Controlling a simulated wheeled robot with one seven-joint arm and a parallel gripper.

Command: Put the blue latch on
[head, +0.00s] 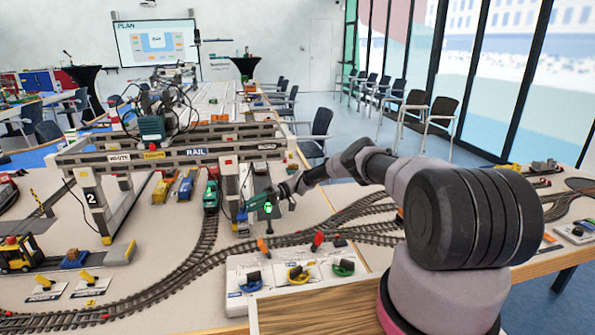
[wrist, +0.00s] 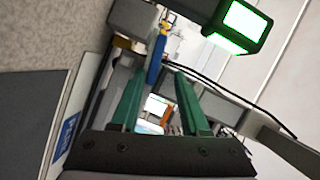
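A narrow blue piece (wrist: 156,58), which looks like the blue latch, stands beside a grey block in the wrist view, just beyond my fingertips. In the head view a small blue part (head: 241,215) shows low on the gantry crane's right leg. My gripper (wrist: 160,78) has two green fingers, spread apart with no object visible between them. In the head view my gripper (head: 254,203) is beside that leg, partly hidden by a dark device with a green light (head: 268,208). I cannot tell whether a finger touches the latch.
The gantry crane (head: 180,155) spans tracks with small coloured trains. In front stands a white panel (head: 320,280) with blue, yellow and green rotary knobs. In the wrist view a glowing green-edged box (wrist: 242,25) and a dark cable are close on the right.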

